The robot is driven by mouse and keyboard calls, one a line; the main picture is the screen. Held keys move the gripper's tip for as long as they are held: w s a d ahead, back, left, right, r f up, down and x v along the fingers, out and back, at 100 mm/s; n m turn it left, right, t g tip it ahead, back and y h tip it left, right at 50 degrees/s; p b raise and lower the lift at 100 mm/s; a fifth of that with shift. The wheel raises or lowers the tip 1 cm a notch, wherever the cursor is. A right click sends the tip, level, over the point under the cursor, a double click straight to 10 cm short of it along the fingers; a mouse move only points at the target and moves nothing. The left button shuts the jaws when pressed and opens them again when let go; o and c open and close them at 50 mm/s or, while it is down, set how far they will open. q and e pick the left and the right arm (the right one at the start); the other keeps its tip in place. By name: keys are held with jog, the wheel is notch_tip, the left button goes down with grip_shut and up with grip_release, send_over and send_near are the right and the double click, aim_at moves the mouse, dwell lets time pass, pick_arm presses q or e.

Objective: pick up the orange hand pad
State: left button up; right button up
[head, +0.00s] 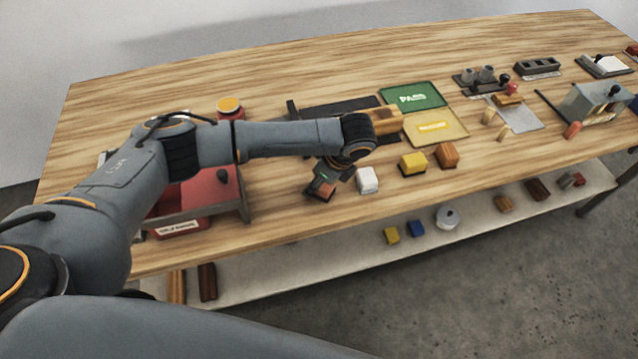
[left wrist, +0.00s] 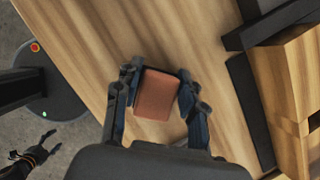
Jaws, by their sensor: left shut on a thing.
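The orange hand pad (left wrist: 157,95) is a small orange-brown block between the two fingers of my left gripper (left wrist: 160,92) in the left wrist view. The fingers are shut on its two sides. In the head view my left gripper (head: 322,188) is over the front part of the wooden table, just left of a white block. The pad is mostly hidden there by the gripper. I cannot tell whether the pad touches the table. A dark shape that looks like my right gripper (left wrist: 36,152) shows small at the lower left of the wrist view.
A white block (head: 367,180), a yellow block (head: 412,163) and a brown block (head: 446,155) stand right of my left gripper. Behind are a green mat (head: 412,96) and a yellow mat (head: 450,132). A red bin (head: 180,225) stands left.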

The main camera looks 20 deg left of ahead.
aim_at(328, 194)
pick_arm(q)
jog(key=shift+r, duration=0.4)
notch_tip(328, 194, up, 2)
jog(key=shift+r, duration=0.2)
jog(key=s+d+r, duration=0.1)
jog(key=d+r, duration=0.1)
jog(key=r, duration=0.1)
jog(key=s+d+r+b, duration=0.1)
jog(key=d+r, duration=0.1)
jog(key=shift+s+r, duration=0.2)
jog(key=shift+s, duration=0.15)
jog(key=s+d+r, duration=0.4)
jog(key=s+d, duration=0.1)
jog(key=d, duration=0.2)
jog(key=shift+s+r+p, duration=0.2)
jog(key=shift+s+p, duration=0.15)
jog(key=shift+s, duration=0.05)
jog(key=shift+d, duration=0.1)
jog(key=o, duration=0.5)
jog(key=shift+c, duration=1.4)
